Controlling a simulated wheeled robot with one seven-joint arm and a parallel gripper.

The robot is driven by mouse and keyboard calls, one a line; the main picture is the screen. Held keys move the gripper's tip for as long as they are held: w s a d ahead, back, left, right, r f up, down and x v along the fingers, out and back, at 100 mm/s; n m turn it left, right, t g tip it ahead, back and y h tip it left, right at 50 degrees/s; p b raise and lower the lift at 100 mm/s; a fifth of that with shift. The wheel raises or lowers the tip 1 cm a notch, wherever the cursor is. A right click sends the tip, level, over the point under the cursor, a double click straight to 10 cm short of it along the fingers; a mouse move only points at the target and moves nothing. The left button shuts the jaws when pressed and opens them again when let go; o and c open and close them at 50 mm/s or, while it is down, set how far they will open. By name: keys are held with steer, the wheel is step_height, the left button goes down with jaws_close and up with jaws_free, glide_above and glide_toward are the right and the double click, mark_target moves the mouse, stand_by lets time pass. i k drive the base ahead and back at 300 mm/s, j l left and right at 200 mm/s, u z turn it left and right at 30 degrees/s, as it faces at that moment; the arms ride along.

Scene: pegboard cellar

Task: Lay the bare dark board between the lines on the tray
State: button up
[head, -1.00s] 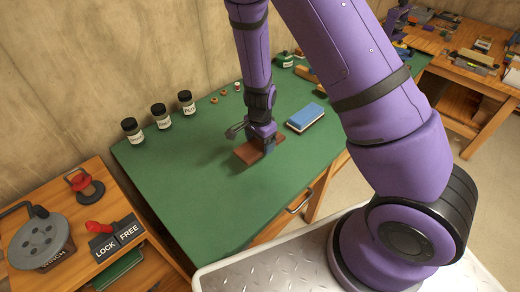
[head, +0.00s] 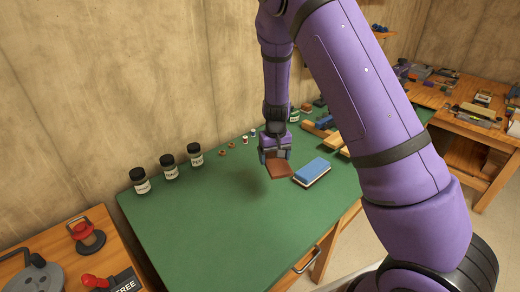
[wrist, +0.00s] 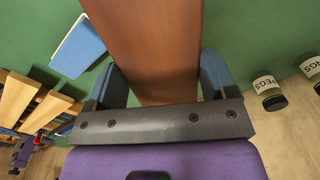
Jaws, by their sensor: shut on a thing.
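My gripper (head: 276,158) is shut on a reddish-brown board (head: 280,171) and points down over the green bench top (head: 225,215). The board looks held above the bench, with a soft shadow on the green below and to its left. In the wrist view the board (wrist: 155,45) runs up out of the frame between the two blue-grey fingers (wrist: 165,80); its far end is cut off. I cannot make out a tray with lines in these views.
A blue-topped block (head: 313,169) lies just right of the board. Three labelled dark jars (head: 169,167) stand along the wall. Wooden pieces (head: 325,133) lie at the back right. A red lever (head: 94,281) is on the wooden bench at lower left. The green bench's front left is clear.

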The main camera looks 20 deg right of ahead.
mark_target(421, 99)
steer(key=k+l, duration=0.1)
steer(key=l, duration=1.55)
steer(key=i+l, duration=0.15)
steer(key=l, duration=0.4)
steer(key=i+l, duration=0.1)
steer(key=l, duration=0.4)
steer(key=i+l, duration=0.15)
steer(key=l, duration=0.4)
steer(key=i+l, duration=0.1)
steer(key=l, duration=0.4)
steer(key=i+l+u, duration=0.1)
steer(key=l, duration=0.45)
steer(key=i+l, duration=0.15)
steer(key=l, duration=0.4)
steer(key=i+l, duration=0.1)
steer(key=l, duration=0.45)
steer(key=i+l, duration=0.15)
steer(key=l, duration=0.35)
steer(key=i+l, duration=0.1)
steer(key=l, duration=0.25)
steer(key=i+l, duration=0.15)
steer(key=l, duration=0.15)
steer(key=i+l, duration=0.1)
steer(key=l, duration=0.25)
steer(key=i+l, duration=0.15)
steer(key=l, duration=0.2)
